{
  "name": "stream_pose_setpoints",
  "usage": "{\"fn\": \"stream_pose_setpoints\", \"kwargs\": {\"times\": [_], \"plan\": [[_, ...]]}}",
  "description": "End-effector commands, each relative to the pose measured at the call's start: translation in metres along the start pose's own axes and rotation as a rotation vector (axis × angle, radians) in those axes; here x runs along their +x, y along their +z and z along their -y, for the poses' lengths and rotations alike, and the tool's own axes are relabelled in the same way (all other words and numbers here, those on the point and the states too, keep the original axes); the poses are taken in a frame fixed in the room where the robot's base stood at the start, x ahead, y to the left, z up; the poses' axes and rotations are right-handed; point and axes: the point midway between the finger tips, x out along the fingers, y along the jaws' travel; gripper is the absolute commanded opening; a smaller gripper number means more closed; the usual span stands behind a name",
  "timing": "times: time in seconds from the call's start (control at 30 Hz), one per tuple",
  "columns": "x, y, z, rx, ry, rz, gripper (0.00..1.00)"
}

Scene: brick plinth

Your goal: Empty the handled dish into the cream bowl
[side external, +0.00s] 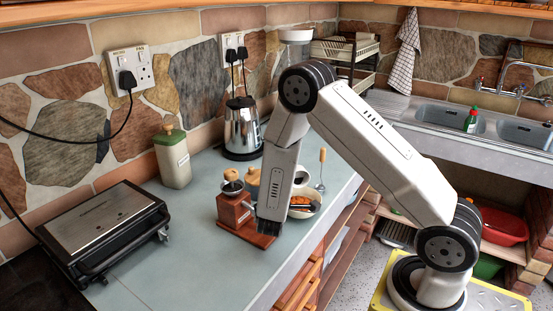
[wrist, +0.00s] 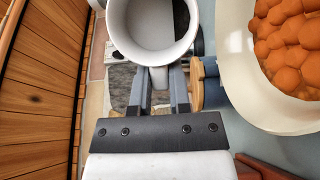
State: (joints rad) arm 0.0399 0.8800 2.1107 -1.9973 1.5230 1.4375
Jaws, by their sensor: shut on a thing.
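My gripper (wrist: 159,82) is shut on the handle of a white handled dish (wrist: 113,22) in the wrist view. The dish's round mouth faces the camera, and its visible pale inside shows no food. The cream bowl (wrist: 238,75) is at the right of the wrist view, apart from the dish, and holds many orange lumps. In the side view the bowl (side external: 303,215) stands on the counter with orange food in it, just right of my arm's lower end.
A red-brown coffee grinder (side external: 233,208) stands close left of my arm's end. A wooden-handled utensil (side external: 322,168) stands behind the bowl. The front counter is clear.

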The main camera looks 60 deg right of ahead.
Motion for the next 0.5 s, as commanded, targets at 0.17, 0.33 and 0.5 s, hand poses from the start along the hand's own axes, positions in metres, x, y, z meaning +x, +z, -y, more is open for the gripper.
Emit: {"fn": "stream_pose_setpoints", "kwargs": {"times": [0.17, 0.33, 0.5], "plan": [[0.0000, -0.0001, -0.0001, 0.001, 0.001, 0.000, 0.00], [0.0002, -0.0001, 0.0004, -0.001, -0.003, 0.000, 0.00], [0.0009, -0.0004, 0.0028, -0.009, -0.027, 0.000, 0.00]]}}
